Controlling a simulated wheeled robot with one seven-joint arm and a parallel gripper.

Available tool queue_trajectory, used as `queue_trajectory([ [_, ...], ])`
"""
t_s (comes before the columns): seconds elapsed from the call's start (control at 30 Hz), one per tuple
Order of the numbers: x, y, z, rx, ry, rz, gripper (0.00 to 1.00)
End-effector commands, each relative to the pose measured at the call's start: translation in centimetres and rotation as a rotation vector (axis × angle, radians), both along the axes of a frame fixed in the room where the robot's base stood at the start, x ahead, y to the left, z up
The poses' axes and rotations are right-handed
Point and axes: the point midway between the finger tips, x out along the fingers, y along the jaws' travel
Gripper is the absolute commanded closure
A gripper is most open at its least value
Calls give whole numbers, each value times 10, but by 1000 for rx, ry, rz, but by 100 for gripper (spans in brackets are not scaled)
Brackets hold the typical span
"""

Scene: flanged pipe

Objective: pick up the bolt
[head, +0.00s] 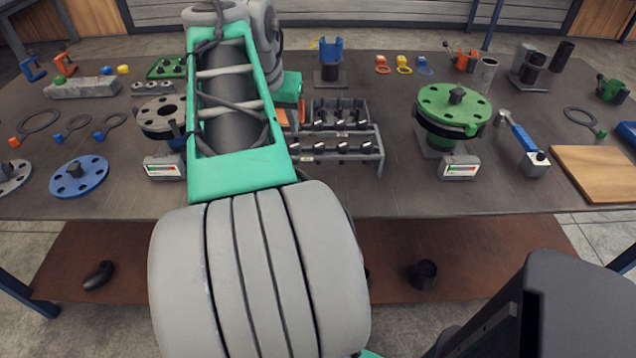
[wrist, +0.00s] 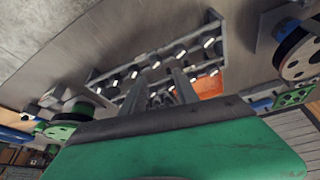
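Several dark bolts with pale, shiny ends stand in a two-tier grey rack (head: 378,152) in the middle of the table. In the wrist view the rack (wrist: 92,76) lies just beyond my gripper (wrist: 158,84). The two dark fingers stand apart and point at the rack. Dark bolt parts show between and beside the fingers, but I cannot tell whether the fingers touch any. In the head view my arm hides the fingers and the rack's left end. Which bolt is meant is not clear.
A green flange on a stand (head: 455,108) is right of the rack, and a grey flange (head: 160,117) is left of it. Small gauge boxes (head: 458,167) stand by both. A blue flange (head: 78,177) lies at the left. Bare table lies in front of the rack.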

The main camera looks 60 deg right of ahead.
Motion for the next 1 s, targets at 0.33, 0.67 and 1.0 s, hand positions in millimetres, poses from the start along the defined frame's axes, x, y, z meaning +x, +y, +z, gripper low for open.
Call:
queue_trajectory([
  [0.33, -51, -53, -40, 3, -14, -222, 64],
  [0.67, -52, -71, -85, 2, -17, -218, 64],
  [1.0, -51, -72, -87, 1, -17, -217, 73],
])
